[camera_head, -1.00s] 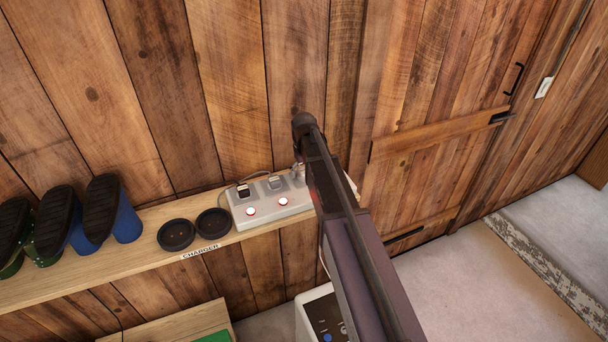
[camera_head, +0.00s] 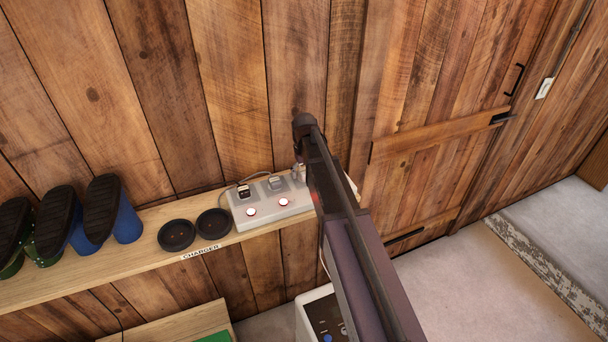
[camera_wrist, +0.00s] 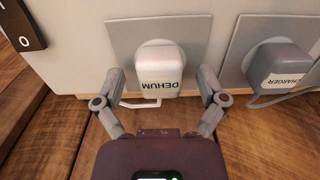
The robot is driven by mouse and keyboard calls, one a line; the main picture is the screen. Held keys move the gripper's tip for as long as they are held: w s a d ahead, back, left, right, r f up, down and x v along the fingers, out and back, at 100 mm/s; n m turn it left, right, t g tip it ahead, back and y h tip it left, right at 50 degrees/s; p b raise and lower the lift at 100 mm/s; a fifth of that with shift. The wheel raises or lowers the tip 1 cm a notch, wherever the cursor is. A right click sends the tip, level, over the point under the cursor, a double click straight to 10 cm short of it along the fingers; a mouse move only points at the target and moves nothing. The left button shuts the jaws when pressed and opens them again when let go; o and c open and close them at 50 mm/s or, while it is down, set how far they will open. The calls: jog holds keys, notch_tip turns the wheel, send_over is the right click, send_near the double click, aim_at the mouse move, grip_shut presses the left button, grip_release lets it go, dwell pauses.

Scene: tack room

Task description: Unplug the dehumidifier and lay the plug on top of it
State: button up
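The dehumidifier's plug is a white block marked DEHUM (camera_wrist: 160,68), seated in a grey socket plate (camera_wrist: 118,40) in the wrist view. My gripper (camera_wrist: 160,76) is open, with one finger on each side of the plug and a visible gap at both sides. A white cord shows beneath the plug. In the head view my arm covers this plug and most of my gripper. The dehumidifier (camera_head: 313,318) is a white box on the floor below the shelf, partly hidden by my arm; its top has a dark panel with a blue button.
A grey CHARGER plug (camera_wrist: 279,65) sits in the adjacent socket. The light power strip (camera_head: 270,213) with two lit red switches lies on the wooden shelf (camera_head: 150,262), beside two black round dishes (camera_head: 195,229) and several boots (camera_head: 126,222). A plank wall stands behind.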

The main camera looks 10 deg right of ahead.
aim_at(305, 171)
grip_shut()
jog(key=shift+r, duration=0.2)
jog(key=shift+r+p, duration=0.45)
jog(key=shift+p, duration=0.25)
jog(key=shift+r+p, duration=0.35)
jog(key=shift+r, duration=0.05)
jog(key=shift+r+p, duration=0.65)
jog(key=shift+p, duration=0.05)
jog(key=shift+r+p, duration=0.35)
jog(key=shift+r+p, duration=0.7)
jog(key=shift+r, duration=0.25)
